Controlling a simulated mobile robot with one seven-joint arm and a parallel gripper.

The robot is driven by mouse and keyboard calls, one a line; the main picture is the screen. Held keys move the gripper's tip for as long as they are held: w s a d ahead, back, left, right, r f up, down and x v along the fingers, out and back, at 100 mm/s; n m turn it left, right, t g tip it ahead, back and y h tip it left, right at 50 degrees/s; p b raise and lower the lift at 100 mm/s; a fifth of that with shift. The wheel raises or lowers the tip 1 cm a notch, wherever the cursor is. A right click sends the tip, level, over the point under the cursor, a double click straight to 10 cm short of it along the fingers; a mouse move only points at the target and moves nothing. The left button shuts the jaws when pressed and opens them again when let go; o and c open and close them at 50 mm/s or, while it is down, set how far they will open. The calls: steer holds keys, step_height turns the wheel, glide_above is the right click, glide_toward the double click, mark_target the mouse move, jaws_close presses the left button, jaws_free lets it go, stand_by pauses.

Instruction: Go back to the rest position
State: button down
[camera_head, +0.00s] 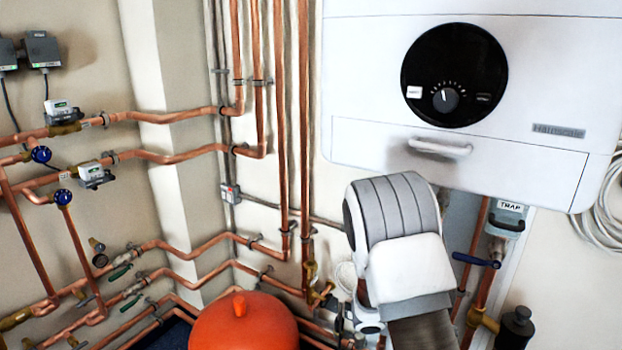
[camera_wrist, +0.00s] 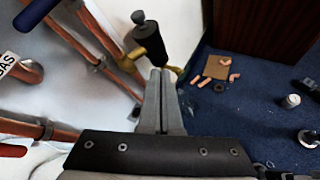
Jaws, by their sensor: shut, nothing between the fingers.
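My gripper (camera_wrist: 160,75) is shut and empty in the wrist view. Its two grey fingers lie together and point toward a black cylinder with a brass fitting (camera_wrist: 147,45). I cannot tell whether the fingertips touch the brass part. In the head view my grey and white arm (camera_head: 405,240) reaches down in front of the boiler's lower edge, and my gripper is hidden there. The black cylinder also shows in the head view (camera_head: 515,328), to the right of my arm.
A white boiler (camera_head: 365,142) with a drawer handle (camera_head: 440,148) hangs above my arm. Copper pipes (camera_head: 281,120) and a blue-handled valve (camera_head: 476,260) are close by. An orange vessel (camera_head: 243,325) stands left. Pipe offcuts (camera_wrist: 224,61) lie on the blue floor (camera_wrist: 245,115).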

steer(key=s+a+r+m+g+y, duration=0.1)
steer(key=s+a+r+m+y, duration=0.15)
steer(key=s+r+m, duration=0.35)
steer(key=s+a+r+m+g+y, duration=0.1)
steer(key=s+a+r+m+y, duration=0.15)
steer(key=s+r, duration=0.4)
steer(key=s+a+r+m+t+y, duration=0.5)
steer(key=s+a+r+m+y, duration=0.2)
steer(key=s+a+r, duration=0.45)
step_height(320, 180, up, 14)
steer(key=p, duration=1.5)
steer(key=shift+w+r, duration=0.2)
steer(key=shift+w, duration=0.05)
steer(key=shift+d, duration=0.15)
